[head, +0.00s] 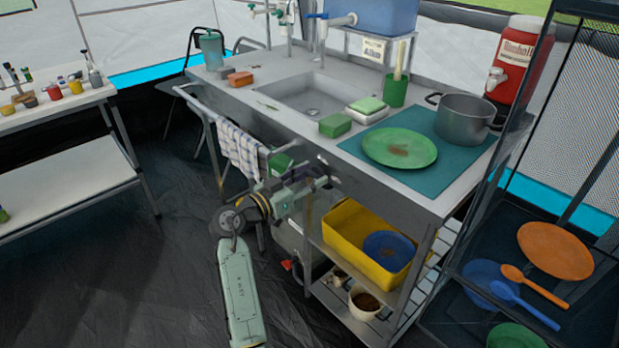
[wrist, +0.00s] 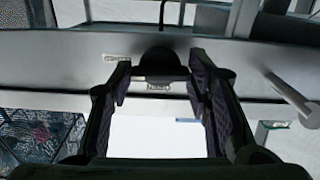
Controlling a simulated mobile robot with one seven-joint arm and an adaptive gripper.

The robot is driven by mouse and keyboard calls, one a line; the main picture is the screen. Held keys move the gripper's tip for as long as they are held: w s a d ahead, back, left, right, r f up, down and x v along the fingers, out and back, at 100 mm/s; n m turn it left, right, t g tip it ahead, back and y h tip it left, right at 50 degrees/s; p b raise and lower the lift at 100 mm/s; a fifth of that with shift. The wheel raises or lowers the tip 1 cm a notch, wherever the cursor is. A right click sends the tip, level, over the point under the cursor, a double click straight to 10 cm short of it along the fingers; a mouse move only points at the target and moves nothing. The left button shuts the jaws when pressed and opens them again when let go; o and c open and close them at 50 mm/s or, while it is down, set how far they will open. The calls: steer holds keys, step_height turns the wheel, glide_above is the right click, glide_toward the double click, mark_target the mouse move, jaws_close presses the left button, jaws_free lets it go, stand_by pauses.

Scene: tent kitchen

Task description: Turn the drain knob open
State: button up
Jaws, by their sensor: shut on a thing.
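The drain knob (wrist: 160,60) is a dark rounded knob on the grey metal front of the sink unit in the wrist view. My gripper's two dark fingers (wrist: 160,74) stand on either side of it, shut on it. In the head view my gripper (head: 319,178) is at the front of the sink counter (head: 300,139), below the green sponge (head: 335,125). The knob is mostly hidden there by my gripper.
A checked towel (head: 238,150) hangs on a rail left of my arm. A yellow tub (head: 340,222) stands on the shelf below right. The counter holds a green plate (head: 400,140) and a pot (head: 464,122). The floor left of my arm is clear.

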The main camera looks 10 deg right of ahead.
steer(key=n, duration=0.4)
steer(key=shift+n+p, duration=0.35)
steer(key=shift+n, duration=0.05)
steer(key=n+p, duration=0.2)
steer(key=n, duration=0.2)
steer(key=shift+r, duration=0.1)
steer(key=n+p, duration=0.3)
steer(key=n, duration=0.2)
steer(key=shift+n+p, duration=1.25)
steer(key=shift+n, duration=0.55)
steer(key=o, duration=1.2)
steer(key=shift+c, duration=0.2)
steer(key=shift+a, duration=0.1)
